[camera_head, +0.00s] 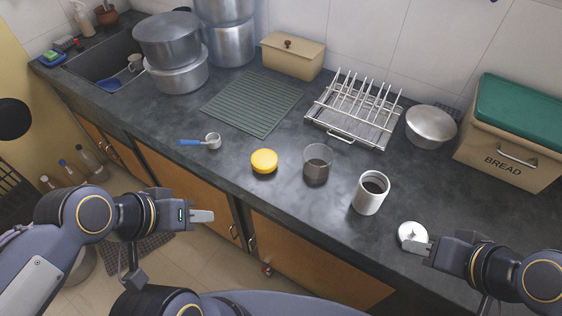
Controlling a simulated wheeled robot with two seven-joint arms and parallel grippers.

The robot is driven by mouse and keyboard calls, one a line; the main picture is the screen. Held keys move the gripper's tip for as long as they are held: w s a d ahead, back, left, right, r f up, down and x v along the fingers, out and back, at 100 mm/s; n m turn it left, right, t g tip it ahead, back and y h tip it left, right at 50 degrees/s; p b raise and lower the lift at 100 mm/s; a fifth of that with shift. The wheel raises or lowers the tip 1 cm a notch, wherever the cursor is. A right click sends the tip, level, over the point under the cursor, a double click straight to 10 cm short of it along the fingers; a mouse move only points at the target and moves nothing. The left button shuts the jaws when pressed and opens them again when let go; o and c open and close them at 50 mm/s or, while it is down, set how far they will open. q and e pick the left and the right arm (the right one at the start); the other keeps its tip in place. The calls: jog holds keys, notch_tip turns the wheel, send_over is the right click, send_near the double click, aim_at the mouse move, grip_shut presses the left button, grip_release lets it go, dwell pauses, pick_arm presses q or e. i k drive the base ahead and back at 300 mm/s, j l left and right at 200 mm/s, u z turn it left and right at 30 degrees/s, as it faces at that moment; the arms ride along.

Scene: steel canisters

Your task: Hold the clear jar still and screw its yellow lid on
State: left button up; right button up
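The clear jar (317,165) stands upright and open on the dark counter, with a brownish see-through look. The yellow lid (264,161) lies on the counter to the left of the jar, apart from it. My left gripper (206,216) is in front of the counter's edge, below and left of the yellow lid, touching neither object. My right gripper (412,247) is at the lower right, beside or over a small steel lid (411,232); I cannot tell whether it touches it. Each gripper's fingers overlap from this angle, so their opening is unclear.
An open steel canister (371,193) stands right of the jar. The counter's front strip is clear around the lid and jar.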

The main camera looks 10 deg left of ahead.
aim_at(318, 159)
jog(key=j+z, duration=0.1)
jog(key=z, duration=0.25)
jog(key=j+z, duration=0.1)
jog(key=z, duration=0.6)
jog(key=k+j+z, duration=0.1)
jog(key=j+z, duration=0.15)
jog(key=j, duration=0.15)
jog(key=k+j+z, duration=0.1)
jog(key=j+z, duration=0.2)
jog(key=j, duration=0.15)
jog(key=k+j+z, duration=0.25)
jog(key=k+j, duration=0.1)
jog(key=j, duration=0.3)
jog(key=k+j, duration=0.15)
jog(key=j, duration=0.25)
